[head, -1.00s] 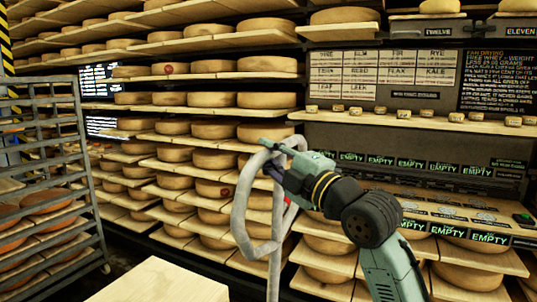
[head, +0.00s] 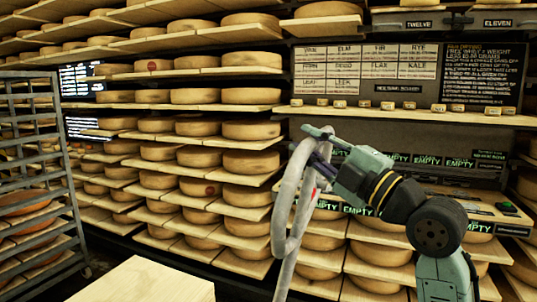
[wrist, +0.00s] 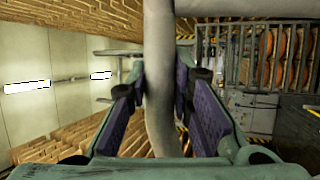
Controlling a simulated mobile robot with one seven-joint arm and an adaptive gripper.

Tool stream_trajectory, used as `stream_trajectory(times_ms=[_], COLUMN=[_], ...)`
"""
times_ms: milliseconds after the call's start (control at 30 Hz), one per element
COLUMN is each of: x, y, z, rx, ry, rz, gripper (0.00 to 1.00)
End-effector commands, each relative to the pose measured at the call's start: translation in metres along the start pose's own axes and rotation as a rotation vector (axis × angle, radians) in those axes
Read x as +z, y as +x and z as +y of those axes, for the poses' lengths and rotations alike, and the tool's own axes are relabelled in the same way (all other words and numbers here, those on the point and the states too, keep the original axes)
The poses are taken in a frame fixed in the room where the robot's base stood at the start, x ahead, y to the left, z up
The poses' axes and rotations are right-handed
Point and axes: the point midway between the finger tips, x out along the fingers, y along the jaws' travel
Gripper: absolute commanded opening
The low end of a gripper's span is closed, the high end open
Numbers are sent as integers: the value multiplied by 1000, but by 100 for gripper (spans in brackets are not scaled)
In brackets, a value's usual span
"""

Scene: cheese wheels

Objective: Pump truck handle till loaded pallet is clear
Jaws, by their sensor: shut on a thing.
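The truck handle (head: 284,195) is a grey looped bar on a stem that runs down out of the head view. Its stem leans, with the top farther right than the bottom. My gripper (head: 318,152) is shut on the upper part of the loop. In the wrist view the grey handle bar (wrist: 160,65) passes between my gripper's purple finger pads (wrist: 160,105). The truck body and its forks are out of sight. I cannot make out a loaded pallet, so its height above the floor cannot be told.
A pale wooden flat-topped block (head: 140,283) stands at the lower left. A metal rack (head: 35,190) with cheese wheels is at the left. Wooden shelves of cheese wheels (head: 250,162) fill the back. A counter with "EMPTY" labels (head: 425,161) lies behind my arm at right.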

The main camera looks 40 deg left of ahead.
Motion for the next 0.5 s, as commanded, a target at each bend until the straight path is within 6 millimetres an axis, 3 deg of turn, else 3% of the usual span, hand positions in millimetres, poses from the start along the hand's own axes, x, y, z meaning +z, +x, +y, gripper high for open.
stream_trajectory(times_ms=[33, 233, 500], x=[13, 48, 95], y=[-28, -114, -229], z=[-6, 4, 3], rx=[30, 131, 265], ry=[8, 50, 107], rz=[-7, -6, -4], gripper=[0, 0, 0])
